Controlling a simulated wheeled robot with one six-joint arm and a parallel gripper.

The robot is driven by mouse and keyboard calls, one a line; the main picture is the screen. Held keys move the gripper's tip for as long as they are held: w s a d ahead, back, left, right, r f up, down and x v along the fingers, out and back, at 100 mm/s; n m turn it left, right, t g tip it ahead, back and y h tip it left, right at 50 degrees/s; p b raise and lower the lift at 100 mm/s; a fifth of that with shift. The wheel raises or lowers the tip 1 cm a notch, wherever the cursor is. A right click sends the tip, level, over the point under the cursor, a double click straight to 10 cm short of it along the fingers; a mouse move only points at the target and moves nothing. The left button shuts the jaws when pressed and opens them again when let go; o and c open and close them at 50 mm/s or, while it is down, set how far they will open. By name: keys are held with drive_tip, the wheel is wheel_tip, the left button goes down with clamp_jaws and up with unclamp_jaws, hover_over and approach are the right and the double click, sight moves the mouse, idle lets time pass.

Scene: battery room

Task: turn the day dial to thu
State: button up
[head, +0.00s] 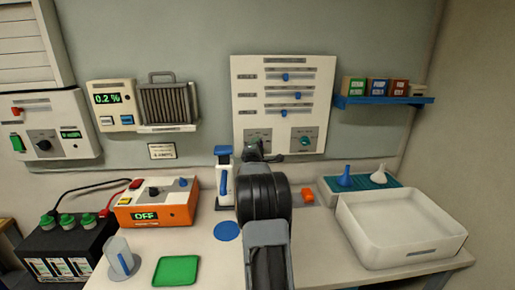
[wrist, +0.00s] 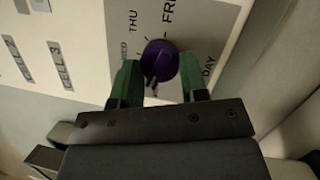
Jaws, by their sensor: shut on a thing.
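The day dial is a round purple knob (wrist: 159,60) on a pale grey plate (wrist: 208,24), seen in the wrist view. THU, FRI and DAY are printed around it, with a partly covered label beside THU. A small pale mark shows at the knob's lower edge, but I cannot tell for sure which label it points to. My gripper (wrist: 158,72) has its green fingers on either side of the knob, shut on it. In the head view my gripper (head: 262,150) reaches the lower left of the white wall panel (head: 240,90) and hides the dial.
A teal knob (head: 305,141) sits right of my gripper on the same panel, below several blue sliders. A white and blue device (head: 224,180) stands close left of my arm. An orange block (head: 307,195) and a white tray (head: 405,255) lie to the right.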

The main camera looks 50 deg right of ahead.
drive_tip(key=m+y+b, duration=0.1)
drive_tip(key=m+y, duration=0.1)
drive_tip(key=m, duration=0.4)
drive_tip(key=m+y+b, duration=0.1)
drive_tip(key=m+y, duration=0.1)
drive_tip(key=m, duration=0.5)
drive_tip(key=r+m+y+b, duration=0.1)
drive_tip(key=m+y, duration=0.1)
drive_tip(key=m, duration=0.5)
drive_tip(key=shift+s+d+g, duration=0.2)
drive_tip(key=shift+d+g, duration=0.05)
drive_tip(key=shift+g, duration=0.05)
drive_tip(key=shift+m+y+b, duration=0.3)
drive_tip(key=shift+m+b, duration=0.1)
drive_tip(key=shift+b, duration=0.35)
drive_tip(key=shift+r, duration=0.1)
drive_tip(key=o, duration=0.9)
drive_tip(key=b+v, duration=0.2)
drive_tip(key=v, duration=1.2)
drive_tip(key=shift+d+b, duration=0.15)
drive_tip(key=shift+b, duration=0.2)
